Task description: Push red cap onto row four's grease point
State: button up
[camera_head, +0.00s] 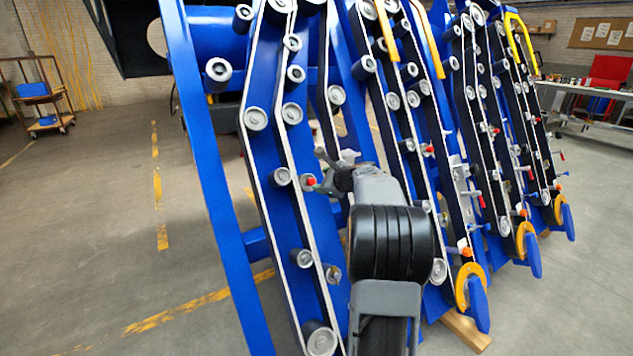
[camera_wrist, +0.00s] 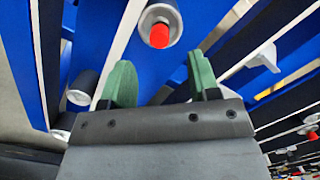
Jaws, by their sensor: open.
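A red cap (camera_wrist: 159,36) sits at the centre of the end face of a grey, roller-like cylinder (camera_wrist: 168,14) at the top of the wrist view. In the head view the red cap (camera_head: 311,181) shows small, just left of my gripper (camera_head: 321,171). My gripper is open, its two green finger pads apart in the wrist view (camera_wrist: 161,65). Nothing is between the pads, and the red cap is beyond their tips. I cannot tell whether the cap is fully seated. I cannot tell which row is row four.
Blue row units with rollers (camera_head: 255,119) and dark belts stand close around my arm. More red- and orange-tipped parts (camera_head: 466,251) show on units to the right. A wheeled cart (camera_head: 42,95) stands far left, a workbench (camera_head: 590,103) far right. The floor at left is clear.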

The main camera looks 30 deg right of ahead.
jog(key=v, duration=0.7)
jog(key=shift+s+r+p, duration=0.15)
jog(key=shift+s+p, duration=0.15)
jog(key=shift+s, duration=0.1)
dwell(0.4)
jog(key=s+a+f+n+g+y+p, duration=0.1)
jog(key=s+a+f+n+g, duration=0.25)
jog(key=f+n, duration=0.3)
jog(key=s+a+r+n+g+p, duration=0.2)
jog(key=s+a+n+g+p, duration=0.25)
jog(key=a+n, duration=0.4)
jog(key=s+a+r+n+p, duration=0.6)
jog(key=a+r+p, duration=0.1)
jog(key=a+p, duration=0.1)
jog(key=s+a+r+n+g+h+p, duration=0.1)
jog(key=s+a+r+n+p, duration=0.5)
jog(key=a, duration=0.4)
jog(key=s+r+p, duration=0.1)
jog(key=p, duration=0.1)
jog(key=shift+n+p, duration=0.3)
jog(key=shift+a, duration=0.35)
jog(key=shift+c, duration=0.3)
